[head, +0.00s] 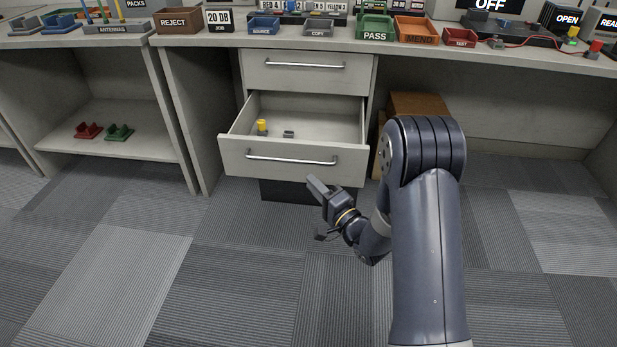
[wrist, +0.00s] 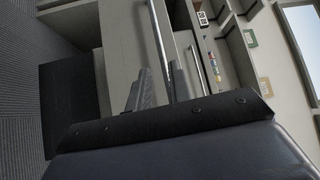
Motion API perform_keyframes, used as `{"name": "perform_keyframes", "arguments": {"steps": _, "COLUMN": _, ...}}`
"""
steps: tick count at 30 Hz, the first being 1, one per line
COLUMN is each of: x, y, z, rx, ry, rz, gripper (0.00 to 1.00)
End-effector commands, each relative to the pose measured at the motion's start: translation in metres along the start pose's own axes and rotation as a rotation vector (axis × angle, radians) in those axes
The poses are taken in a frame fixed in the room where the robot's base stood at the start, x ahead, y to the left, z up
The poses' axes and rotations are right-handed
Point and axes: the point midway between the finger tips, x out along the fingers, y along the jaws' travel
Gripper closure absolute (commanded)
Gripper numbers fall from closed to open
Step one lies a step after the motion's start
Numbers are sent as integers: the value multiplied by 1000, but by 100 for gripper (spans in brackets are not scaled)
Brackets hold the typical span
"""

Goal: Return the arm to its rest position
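My dark arm (head: 432,250) reaches forward on the right of the head view and bends down to my gripper (head: 318,188). The gripper is in front of the pulled-out lower drawer (head: 345,165), below its handle (head: 290,158) in the picture and seemingly apart from it. In the wrist view, the two fingers of my gripper (wrist: 158,90) stand apart with nothing held between them. A handle bar (wrist: 158,35) shows beyond the fingertips.
The open drawer holds a yellow piece (head: 262,127) and a small grey piece (head: 288,134). The upper drawer (head: 310,72) is shut. Bins, including a green PASS bin (head: 375,27), line the worktop above. A brown box (head: 415,103) is under the bench. Carpet in front is clear.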

Motion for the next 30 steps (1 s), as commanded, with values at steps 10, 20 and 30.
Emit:
{"name": "perform_keyframes", "arguments": {"steps": 10, "x": 1, "y": 0, "z": 0, "rx": 0, "ry": -1, "rz": 0, "gripper": 80}}
{"name": "perform_keyframes", "arguments": {"steps": 20, "x": 44, "y": 2, "z": 1, "rx": -2, "ry": -3, "rz": -4, "gripper": 80}}
{"name": "perform_keyframes", "arguments": {"steps": 30, "x": 99, "y": 1, "z": 0, "rx": -1, "ry": -1, "rz": -2, "gripper": 80}}
